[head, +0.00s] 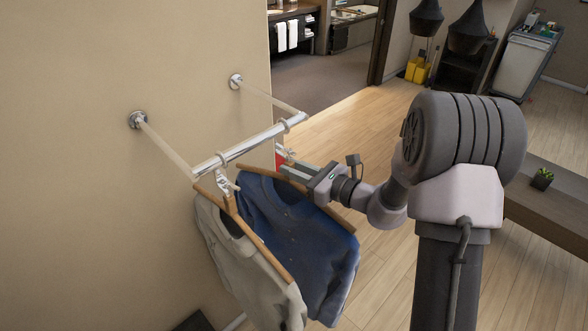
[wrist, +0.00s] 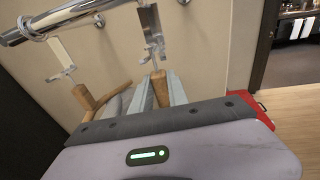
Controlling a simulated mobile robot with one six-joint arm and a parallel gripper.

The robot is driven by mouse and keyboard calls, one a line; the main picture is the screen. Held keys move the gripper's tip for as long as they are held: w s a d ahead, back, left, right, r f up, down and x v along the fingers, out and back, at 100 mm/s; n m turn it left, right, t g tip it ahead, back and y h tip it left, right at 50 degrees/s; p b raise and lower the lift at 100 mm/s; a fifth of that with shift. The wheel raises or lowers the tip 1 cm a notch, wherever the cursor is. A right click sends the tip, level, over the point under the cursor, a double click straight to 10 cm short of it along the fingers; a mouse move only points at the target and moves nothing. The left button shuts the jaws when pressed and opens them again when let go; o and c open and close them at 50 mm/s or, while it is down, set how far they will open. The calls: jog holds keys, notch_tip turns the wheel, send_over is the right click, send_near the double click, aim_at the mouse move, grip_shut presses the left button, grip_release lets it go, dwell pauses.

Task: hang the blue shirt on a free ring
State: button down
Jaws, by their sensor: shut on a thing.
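The blue shirt (head: 305,240) hangs from a wooden hanger (head: 257,174) in the head view, to the right of the grey shirt. My gripper (head: 293,170) is shut on the upper middle of this hanger; the wooden neck (wrist: 160,88) shows between my fingers in the wrist view. A ring (head: 285,125) on the chrome rail is above my gripper. A pale metal hook piece (wrist: 153,42) hangs just above the gripped neck in the wrist view. I cannot tell whether neck and hook piece are joined. Another ring (head: 225,157) is above the grey shirt.
The grey shirt (head: 235,255) hangs on its own wooden hanger (head: 262,250), close beside the blue shirt. The chrome rail (head: 255,142) stands out from the beige wall on two bars. Open wooden floor is to the right.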

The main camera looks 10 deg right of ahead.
jog(key=shift+w+a, duration=0.15)
jog(key=shift+w, duration=0.1)
jog(key=shift+w+a, duration=0.4)
jog(key=shift+w, duration=0.15)
jog(key=shift+w+a, duration=0.1)
jog(key=shift+f+b, duration=0.5)
jog(key=shift+b, duration=0.35)
dwell(0.9)
jog(key=c, duration=1.2)
grip_release()
